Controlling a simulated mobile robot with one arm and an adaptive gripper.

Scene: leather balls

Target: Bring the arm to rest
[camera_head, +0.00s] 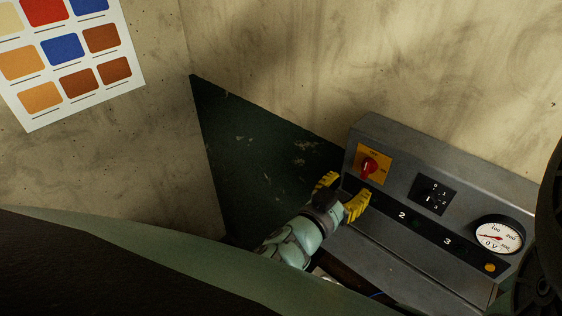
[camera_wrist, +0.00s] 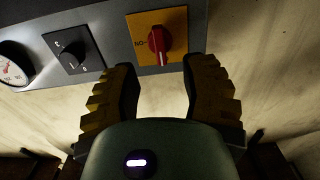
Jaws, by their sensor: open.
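My gripper (camera_head: 345,193) has yellow ridged fingers and shows left of the middle of a grey control panel (camera_head: 385,129) in the head view. Its fingers are spread apart with nothing between them. In the wrist view my gripper (camera_wrist: 162,75) is open, and a red rotary switch (camera_wrist: 160,40) on a yellow plate appears beyond the fingertips. The red switch (camera_head: 369,166) also shows in the head view, just above and right of the fingers. I cannot tell whether a finger touches the panel.
The panel also carries a black selector knob (camera_head: 431,196), numbers, a round gauge (camera_head: 497,237) and a small orange button (camera_head: 490,267). A stained wall (camera_head: 330,50) stands behind it. A colour chart (camera_head: 68,55) hangs at upper left. A dark green surface (camera_head: 245,150) lies left of the panel.

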